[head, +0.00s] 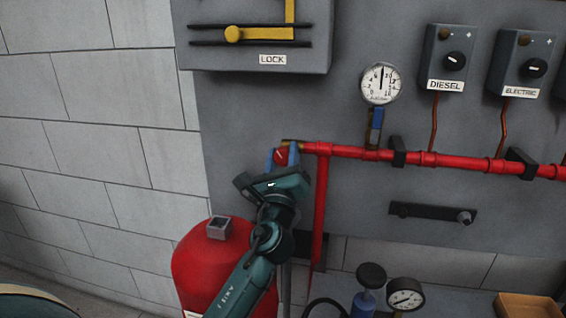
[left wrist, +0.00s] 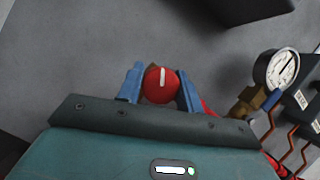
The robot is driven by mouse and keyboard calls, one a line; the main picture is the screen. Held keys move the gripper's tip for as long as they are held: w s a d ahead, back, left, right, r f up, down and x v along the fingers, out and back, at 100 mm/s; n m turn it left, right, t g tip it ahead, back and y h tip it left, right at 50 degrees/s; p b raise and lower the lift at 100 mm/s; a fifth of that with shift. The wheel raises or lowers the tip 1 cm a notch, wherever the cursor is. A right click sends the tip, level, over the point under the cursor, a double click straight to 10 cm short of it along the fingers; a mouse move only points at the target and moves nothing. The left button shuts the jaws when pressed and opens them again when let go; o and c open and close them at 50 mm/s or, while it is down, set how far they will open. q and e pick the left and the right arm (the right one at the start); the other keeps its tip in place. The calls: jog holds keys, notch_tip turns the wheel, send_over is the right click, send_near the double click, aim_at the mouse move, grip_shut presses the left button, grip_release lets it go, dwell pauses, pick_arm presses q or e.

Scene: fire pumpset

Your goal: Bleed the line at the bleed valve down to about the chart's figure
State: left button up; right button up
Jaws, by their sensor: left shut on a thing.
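The bleed valve's round red knob (head: 281,155) with a white mark is at the left end of the red pipe. My left gripper (head: 281,158) is shut on it, one blue finger on each side. In the left wrist view the knob (left wrist: 158,88) sits between the fingers (left wrist: 160,78), its white mark nearly upright. The round white gauge (head: 382,84) above the pipe has its needle about straight up. It also shows in the left wrist view (left wrist: 283,68), too small to read. No chart can be made out. My right gripper is not in view.
The red pipe (head: 345,151) runs right through black brackets. Above are a LOCK box (head: 258,58) and DIESEL (head: 447,62) and ELECTRIC (head: 525,68) switch boxes. A red tank (head: 205,265) stands below my left arm. A second gauge (head: 405,295) is low at right.

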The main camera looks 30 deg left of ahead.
pick_arm(q)
jog(key=n+g+y, duration=0.1)
jog(key=n, duration=0.1)
jog(key=n+y, duration=0.1)
jog(key=n, duration=0.2)
jog(key=n+g+y+b, duration=0.1)
jog(key=n, duration=0.1)
jog(key=shift+f+n+g, duration=0.1)
jog(key=shift+n+g, duration=0.2)
jog(key=o, duration=1)
